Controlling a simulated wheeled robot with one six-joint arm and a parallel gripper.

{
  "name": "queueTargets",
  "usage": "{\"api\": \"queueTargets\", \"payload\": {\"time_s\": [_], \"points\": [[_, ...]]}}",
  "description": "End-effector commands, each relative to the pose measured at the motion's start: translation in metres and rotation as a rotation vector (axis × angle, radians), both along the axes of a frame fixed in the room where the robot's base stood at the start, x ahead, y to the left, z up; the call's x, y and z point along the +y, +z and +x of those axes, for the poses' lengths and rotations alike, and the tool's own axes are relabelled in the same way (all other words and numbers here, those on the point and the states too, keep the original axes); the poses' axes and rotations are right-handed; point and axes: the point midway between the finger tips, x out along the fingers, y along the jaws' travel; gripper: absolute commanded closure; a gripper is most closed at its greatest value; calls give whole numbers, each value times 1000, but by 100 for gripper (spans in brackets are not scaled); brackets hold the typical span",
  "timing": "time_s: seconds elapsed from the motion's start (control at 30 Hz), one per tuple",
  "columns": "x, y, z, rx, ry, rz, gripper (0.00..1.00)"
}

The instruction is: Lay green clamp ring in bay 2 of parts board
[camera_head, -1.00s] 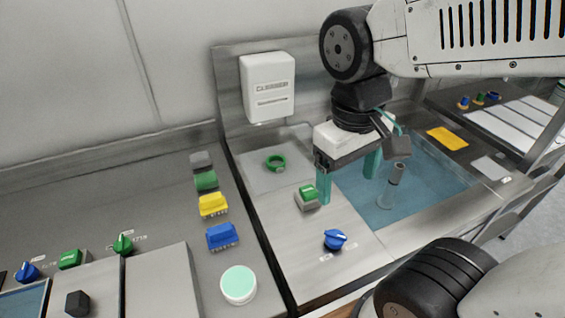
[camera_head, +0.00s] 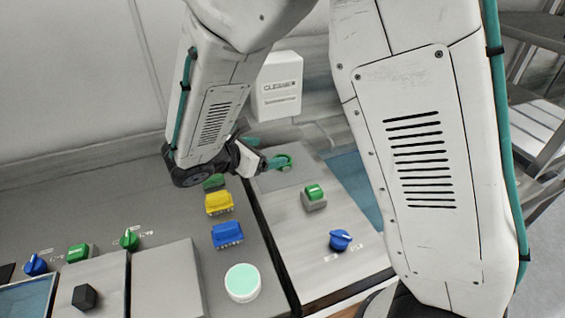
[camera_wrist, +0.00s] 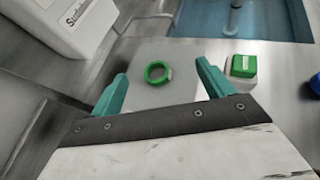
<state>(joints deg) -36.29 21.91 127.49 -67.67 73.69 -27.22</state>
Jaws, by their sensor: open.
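The green clamp ring (camera_wrist: 157,83) lies flat on a pale square plate in the wrist view, ahead of and between my two teal fingers. My gripper (camera_wrist: 161,70) is open with nothing between its fingers; I cannot tell its exact height above the plate. In the head view the ring (camera_head: 287,166) is partly covered by a teal finger, and my gripper (camera_head: 265,152) points at it from the left. The parts board and its bay 2 are not identifiable in these views.
A green push button (camera_head: 314,196) and a blue knob (camera_head: 340,240) stand near the ring. A white dispenser box (camera_head: 280,85) is behind. The blue basin (camera_wrist: 262,18) lies beyond. Yellow (camera_head: 219,203) and blue (camera_head: 227,235) blocks sit left of the divider.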

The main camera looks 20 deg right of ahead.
Motion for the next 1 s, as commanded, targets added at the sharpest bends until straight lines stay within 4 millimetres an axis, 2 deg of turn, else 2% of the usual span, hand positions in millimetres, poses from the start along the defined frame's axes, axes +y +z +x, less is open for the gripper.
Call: {"api": "queueTargets", "payload": {"time_s": [0.1, 0.17, 0.27, 0.6, 0.7, 0.87, 1.0], "points": [[5, 14, 18, 10, 92, -57, 20], [5, 12, 19, 28, 109, -75, 20], [5, 0, 19, 42, 112, -80, 20], [4, -70, 18, 41, 109, -77, 20], [-10, -72, 26, 38, 105, -75, 20], [-17, -76, 30, 36, 107, -74, 20], [-32, -82, 38, 38, 104, -75, 20]]}}
